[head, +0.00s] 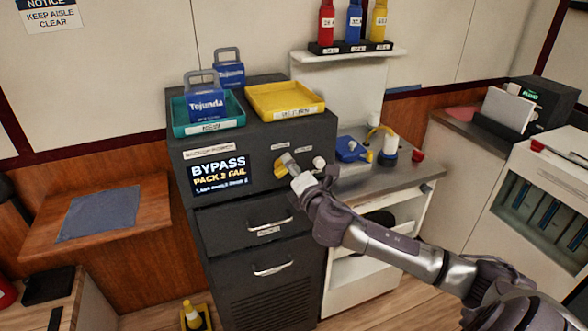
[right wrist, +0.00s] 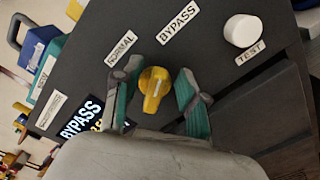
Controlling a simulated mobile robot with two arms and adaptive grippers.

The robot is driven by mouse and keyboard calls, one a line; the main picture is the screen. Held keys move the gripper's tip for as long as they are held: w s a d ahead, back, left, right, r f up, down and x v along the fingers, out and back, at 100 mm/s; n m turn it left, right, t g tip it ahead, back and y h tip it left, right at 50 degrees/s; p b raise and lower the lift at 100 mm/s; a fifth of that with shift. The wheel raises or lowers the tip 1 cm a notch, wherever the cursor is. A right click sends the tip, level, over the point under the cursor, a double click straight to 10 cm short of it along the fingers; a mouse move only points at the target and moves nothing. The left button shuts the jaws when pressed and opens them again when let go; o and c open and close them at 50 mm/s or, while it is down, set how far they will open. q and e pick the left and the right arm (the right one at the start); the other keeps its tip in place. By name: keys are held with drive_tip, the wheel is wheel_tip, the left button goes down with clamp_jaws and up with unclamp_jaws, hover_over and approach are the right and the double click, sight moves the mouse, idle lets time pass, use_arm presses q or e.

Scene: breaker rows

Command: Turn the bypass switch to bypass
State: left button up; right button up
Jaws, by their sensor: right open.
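The yellow bypass switch (right wrist: 155,88) is a rotary knob on the front of the dark cabinet (head: 255,221). It also shows partly in the head view (head: 279,169), largely covered by my gripper. In the right wrist view the labels NORMAL (right wrist: 120,48) and BYPASS (right wrist: 178,23) are beside it. I cannot tell which label the knob points to. My right gripper (head: 287,165) is open at the panel, its fingers on either side of the knob with visible gaps. The display (head: 220,174) reads BYPASS, PACK 2 FAIL. My left gripper is out of view.
A white round button (right wrist: 243,30) marked TEST is close to the knob. A yellow tray (head: 284,112) and a teal tray (head: 183,129) with blue packs sit on the cabinet. A metal counter (head: 400,182) adjoins it on the right; a wooden shelf (head: 150,208) is at left.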

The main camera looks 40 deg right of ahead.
drive_tip(key=v, duration=1.2)
drive_tip(key=shift+d, duration=0.1)
